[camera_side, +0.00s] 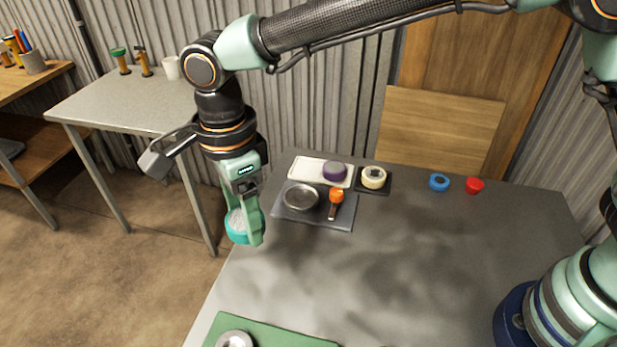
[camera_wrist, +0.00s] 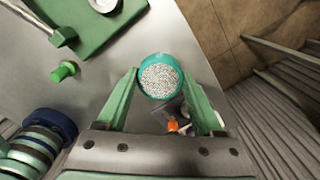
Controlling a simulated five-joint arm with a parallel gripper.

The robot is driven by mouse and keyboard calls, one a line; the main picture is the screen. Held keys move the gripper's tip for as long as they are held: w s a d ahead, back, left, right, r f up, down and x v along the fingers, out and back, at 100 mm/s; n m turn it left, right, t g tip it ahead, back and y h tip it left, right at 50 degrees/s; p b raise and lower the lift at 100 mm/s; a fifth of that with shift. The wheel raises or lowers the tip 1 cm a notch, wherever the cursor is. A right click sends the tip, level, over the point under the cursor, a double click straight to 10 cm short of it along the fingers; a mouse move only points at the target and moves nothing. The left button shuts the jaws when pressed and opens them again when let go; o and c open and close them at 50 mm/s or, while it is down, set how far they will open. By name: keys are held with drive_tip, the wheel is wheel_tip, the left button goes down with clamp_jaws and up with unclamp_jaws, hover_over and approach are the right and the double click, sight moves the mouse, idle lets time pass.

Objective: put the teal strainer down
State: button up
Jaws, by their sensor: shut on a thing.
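The teal strainer (camera_side: 235,229) is a short round ring with a pale speckled mesh face. My gripper (camera_side: 246,226) is shut on it and holds it in the air near the table's left edge in the side view. In the wrist view the strainer (camera_wrist: 160,78) sits between the two green fingertips, its mesh face toward the camera. The grey table surface (camera_wrist: 110,80) shows around it there. The height of the strainer above the table is hard to tell.
A dark tray (camera_side: 320,221) holds a metal dish (camera_side: 301,196) and an orange-topped tool (camera_side: 336,196). Behind are a white tray (camera_side: 307,167) with a purple ring and a dark coaster with a cream ring (camera_side: 373,177). A green mat (camera_side: 275,335) lies in front. The table's middle is clear.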

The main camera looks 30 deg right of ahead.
sight(258, 284)
wheel_tip(258, 284, down, 15)
drive_tip(key=shift+r, duration=0.1)
idle(0.4)
drive_tip(key=shift+f, duration=0.25)
drive_tip(key=o, duration=1.4)
drive_tip(key=shift+r, duration=0.1)
